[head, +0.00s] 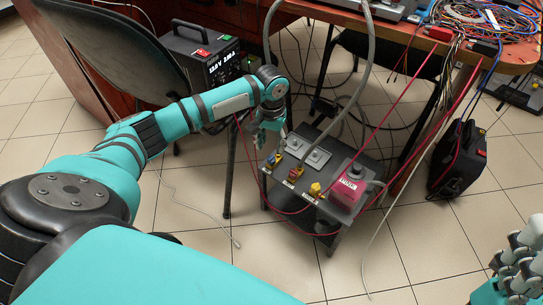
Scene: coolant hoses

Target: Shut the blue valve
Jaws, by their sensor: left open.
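A low dark stand (333,225) in the middle of the head view carries a row of small valves along its front edge. I make out a valve with red and yellow parts (294,174) and a yellow one (315,189). Another small valve (275,160) sits at the left end, close below my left gripper. No blue handle can be made out; it may be hidden by the gripper. My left gripper (270,140) is open, pointing down over the stand's left back corner. My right gripper (518,268) shows only partly at the bottom right, far from the stand.
A pink box (349,188) stands on the stand's right end, with hoses and red cables around it. A black chair (125,55), a power supply (205,55), a cable-strewn table (465,45) and a black case (459,158) surround the stand. Tiled floor in front is mostly clear.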

